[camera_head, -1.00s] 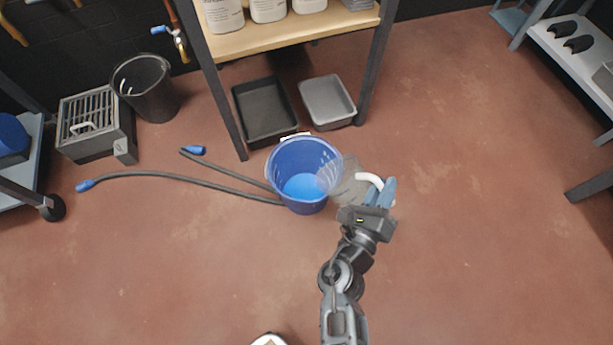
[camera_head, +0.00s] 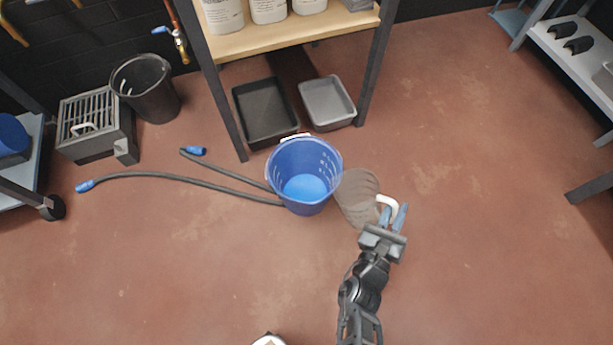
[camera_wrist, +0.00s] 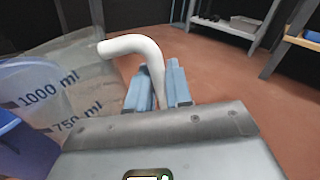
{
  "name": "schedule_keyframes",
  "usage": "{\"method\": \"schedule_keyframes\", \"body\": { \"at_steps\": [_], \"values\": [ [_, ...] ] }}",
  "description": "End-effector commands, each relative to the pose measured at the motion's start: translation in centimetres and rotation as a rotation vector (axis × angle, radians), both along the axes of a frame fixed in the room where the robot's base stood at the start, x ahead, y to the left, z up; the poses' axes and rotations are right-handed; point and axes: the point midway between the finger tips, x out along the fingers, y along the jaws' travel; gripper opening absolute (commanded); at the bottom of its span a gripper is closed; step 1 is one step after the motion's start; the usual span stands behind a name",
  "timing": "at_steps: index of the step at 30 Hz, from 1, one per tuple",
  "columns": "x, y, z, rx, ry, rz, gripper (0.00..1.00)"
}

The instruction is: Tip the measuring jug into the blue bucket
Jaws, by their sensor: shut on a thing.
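The measuring jug (camera_head: 357,196) is clear, with a white handle (camera_head: 388,205). In the head view it is to the right of the blue bucket (camera_head: 304,176), slightly tilted, its rim close to the bucket's right side. My gripper (camera_head: 397,217) is shut on the jug's white handle. In the wrist view the handle (camera_wrist: 150,65) stands between the two blue fingers (camera_wrist: 153,88), and the jug wall (camera_wrist: 62,85) shows 1000 ml and 750 ml marks. The bucket stands on the floor with light blue inside its bottom. I cannot tell whether the jug holds liquid.
Grey hoses with blue ends (camera_head: 180,178) lie left of the bucket. Black (camera_head: 265,110) and grey (camera_head: 327,103) trays sit under the wooden shelf (camera_head: 290,30) behind it. A black bin (camera_head: 145,88) stands at the back left. The floor to the right is open.

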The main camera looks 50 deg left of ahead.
Motion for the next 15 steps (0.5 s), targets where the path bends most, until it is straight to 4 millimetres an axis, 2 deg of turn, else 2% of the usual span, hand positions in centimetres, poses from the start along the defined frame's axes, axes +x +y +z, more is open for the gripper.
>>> {"method": "schedule_keyframes", "body": {
  "at_steps": [15],
  "values": [
    [0.7, -1.7, -4.0, 0.234, 0.081, -0.003, 0.00]
  ]
}}
